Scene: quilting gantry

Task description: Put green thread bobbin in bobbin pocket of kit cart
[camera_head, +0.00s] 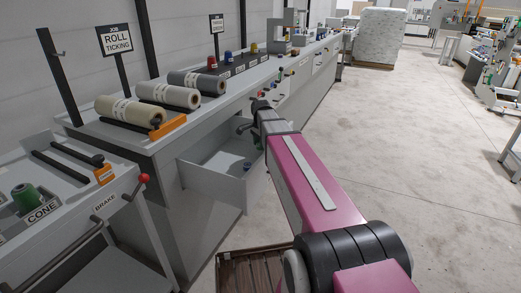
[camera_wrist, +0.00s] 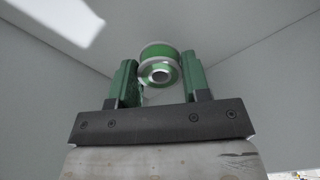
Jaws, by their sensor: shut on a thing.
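The green thread bobbin (camera_wrist: 158,50), with pale rims and a hole in its end, sits between the two green fingers of my gripper (camera_wrist: 161,72) in the wrist view. My gripper is shut on it. Plain grey walls meeting in corners surround them, like the inside of a drawer. In the head view my arm reaches over the open grey drawer (camera_head: 205,184), and the fingers and bobbin cannot be made out there. The kit cart (camera_head: 62,222) is at the left, with CONE and BRAKE labels and a green cone (camera_head: 27,197). I cannot make out its bobbin pocket.
The long grey counter (camera_head: 125,128) carries several fabric rolls (camera_head: 130,111) and, farther back, coloured spools. A brown slatted pallet (camera_head: 252,270) lies below.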

